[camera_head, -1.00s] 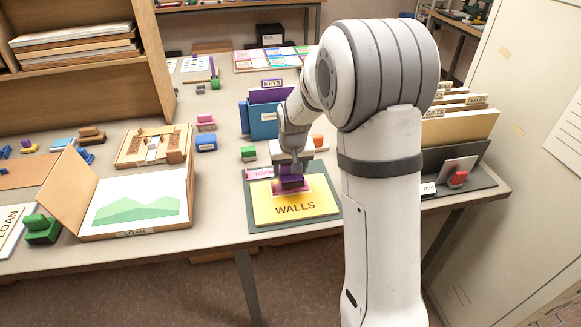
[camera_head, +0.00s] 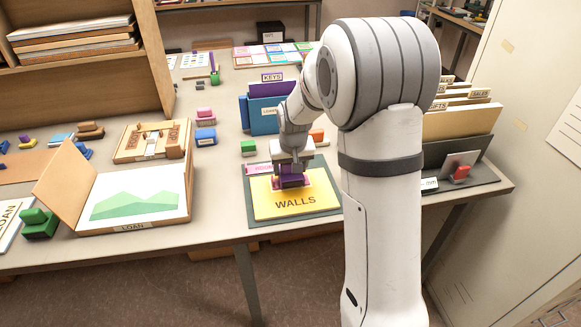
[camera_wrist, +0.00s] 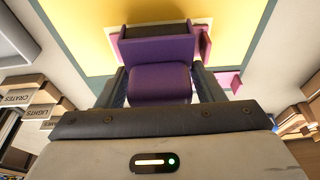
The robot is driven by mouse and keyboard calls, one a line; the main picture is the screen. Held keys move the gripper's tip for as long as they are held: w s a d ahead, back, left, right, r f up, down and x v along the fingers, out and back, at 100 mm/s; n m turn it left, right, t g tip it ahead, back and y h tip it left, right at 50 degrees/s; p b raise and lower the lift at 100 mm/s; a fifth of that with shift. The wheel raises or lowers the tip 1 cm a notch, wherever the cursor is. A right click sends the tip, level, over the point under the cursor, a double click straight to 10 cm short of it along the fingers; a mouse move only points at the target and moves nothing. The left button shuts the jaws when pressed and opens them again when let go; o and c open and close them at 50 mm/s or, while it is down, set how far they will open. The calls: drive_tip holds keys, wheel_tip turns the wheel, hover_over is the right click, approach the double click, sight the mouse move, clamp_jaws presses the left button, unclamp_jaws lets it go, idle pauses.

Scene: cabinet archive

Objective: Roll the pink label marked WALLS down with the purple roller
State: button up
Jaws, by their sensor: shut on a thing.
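My gripper (camera_head: 291,168) is shut on the purple roller (camera_head: 291,182). The roller is over the pink label on a yellow folder (camera_head: 270,206) printed WALLS. Whether it presses on the label or sits just above it, I cannot tell. In the wrist view the purple roller (camera_wrist: 160,60) is between the dark fingers, and parts of the pink label (camera_wrist: 206,42) show at both sides of it. The roller hides the label's middle and any writing on it. The yellow folder lies flat on a dark green mat (camera_head: 328,212).
Blue folders with a KEYS tab (camera_head: 262,118) stand behind the mat. A small green block (camera_head: 248,148) is close to its back left. An open box marked LOAN (camera_head: 138,205) lies to the left. A file rack (camera_head: 460,120) stands to the right, beyond my arm.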

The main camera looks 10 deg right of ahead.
drive_tip(key=shift+s+f, duration=0.1)
drive_tip(key=shift+f, duration=0.05)
idle(0.4)
drive_tip(key=shift+d+r, duration=0.25)
drive_tip(key=shift+d, duration=0.5)
drive_tip(key=shift+f, duration=0.15)
drive_tip(key=shift+d, duration=0.1)
drive_tip(key=shift+d+f+b, duration=0.2)
drive_tip(key=shift+d+b, duration=0.15)
drive_tip(key=shift+d, duration=0.9)
